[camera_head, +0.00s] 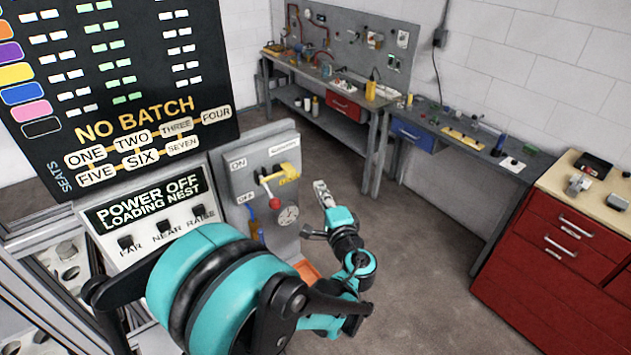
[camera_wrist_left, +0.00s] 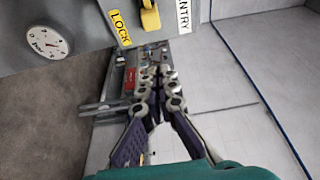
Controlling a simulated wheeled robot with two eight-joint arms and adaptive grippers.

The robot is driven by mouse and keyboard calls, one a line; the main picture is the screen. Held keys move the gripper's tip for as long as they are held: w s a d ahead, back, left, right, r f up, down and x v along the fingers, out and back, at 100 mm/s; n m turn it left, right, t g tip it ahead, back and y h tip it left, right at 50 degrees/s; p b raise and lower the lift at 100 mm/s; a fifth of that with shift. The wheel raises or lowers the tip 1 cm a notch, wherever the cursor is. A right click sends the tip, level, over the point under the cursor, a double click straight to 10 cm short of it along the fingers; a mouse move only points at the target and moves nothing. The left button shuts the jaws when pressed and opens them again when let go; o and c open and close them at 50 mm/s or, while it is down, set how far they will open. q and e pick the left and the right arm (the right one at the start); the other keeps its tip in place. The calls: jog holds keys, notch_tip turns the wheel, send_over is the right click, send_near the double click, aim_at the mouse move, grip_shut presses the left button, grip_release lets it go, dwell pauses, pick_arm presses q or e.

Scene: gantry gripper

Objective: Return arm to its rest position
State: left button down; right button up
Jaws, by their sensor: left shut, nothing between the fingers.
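My left arm (camera_head: 215,285) is teal and black and reaches across the lower middle of the head view. Its gripper (camera_head: 322,193) is raised in front of the grey control panel (camera_head: 242,205), to the right of the panel's dial, and looks clear of it. In the left wrist view the gripper (camera_wrist_left: 158,75) has its fingers together with nothing between them. The panel carries a yellow handle (camera_head: 280,175), a red knob (camera_head: 275,203) and a round dial (camera_head: 288,215). The dial also shows in the left wrist view (camera_wrist_left: 50,41). My right gripper is not in view.
A black batch board (camera_head: 110,75) and a "POWER OFF" panel (camera_head: 145,212) stand at the left. Workbenches (camera_head: 460,140) line the back wall. A red drawer cabinet (camera_head: 560,245) stands at the right. The floor (camera_head: 420,270) between arm and cabinet is clear.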

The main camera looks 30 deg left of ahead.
pick_arm(q)
jog(key=s+d+f+n+g+h+b, duration=0.2)
jog(key=s+d+f+h+b, duration=0.15)
jog(key=f+b, duration=0.4)
jog(key=s+d+f+n+g+h+b, duration=0.1)
jog(key=s+d+f+n+h+b, duration=0.3)
jog(key=f, duration=0.6)
jog(key=s+d+f+n+g+h+b, duration=0.1)
jog(key=s+f+g+h+b, duration=0.1)
jog(key=s+f+b, duration=0.6)
jog(key=s+d+f+n+h+b, duration=0.1)
jog(key=s+d+f+h+b, duration=0.1)
jog(key=d+f+h+b, duration=0.1)
jog(key=d+f+h, duration=0.1)
jog(key=d+f, duration=0.1)
jog(key=d, duration=0.1)
jog(key=shift+d+f, duration=0.3)
jog(key=shift+d, duration=0.05)
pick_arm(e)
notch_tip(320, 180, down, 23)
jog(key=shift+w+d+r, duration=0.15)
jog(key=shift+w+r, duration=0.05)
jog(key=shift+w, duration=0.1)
pick_arm(q)
jog(key=shift+s, duration=0.1)
